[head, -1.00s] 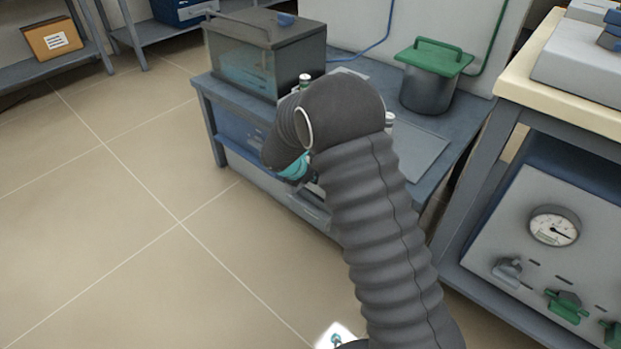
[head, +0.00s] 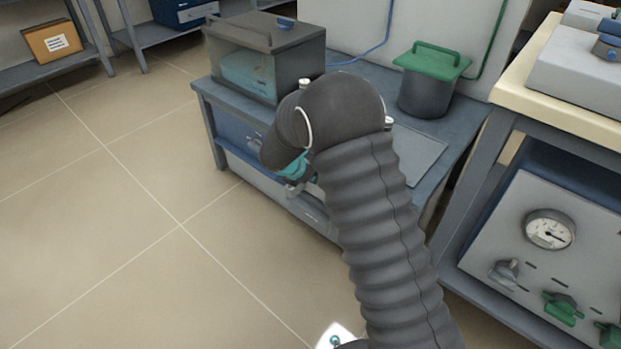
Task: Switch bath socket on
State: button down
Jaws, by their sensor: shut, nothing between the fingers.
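The bath (head: 262,62) is a grey tank with a see-through front and a grey lid, on the left of the blue-grey bench (head: 455,108). A blue cable (head: 372,46) runs from behind it up the wall and out of the top of the head view. No bath socket or switch can be made out. My gripper (head: 298,188) is at the bench's front edge, below and to the right of the bath. It is shut and looks empty, with a teal band at its wrist. My dark arm hides much of it and the bench behind.
A dark pot with a green lid (head: 432,62) stands at the bench's right, with a green cable (head: 492,42) on the wall behind. A grey panel with a gauge (head: 549,230) and knobs is under the cream-topped table (head: 560,95) at right. The tiled floor (head: 110,220) at left is clear.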

jog(key=s+a+f+p+v, duration=0.1)
jog(key=p+v, duration=0.1)
jog(key=v, duration=1)
jog(key=shift+s+a, duration=0.35)
jog(key=shift+s, duration=0.25)
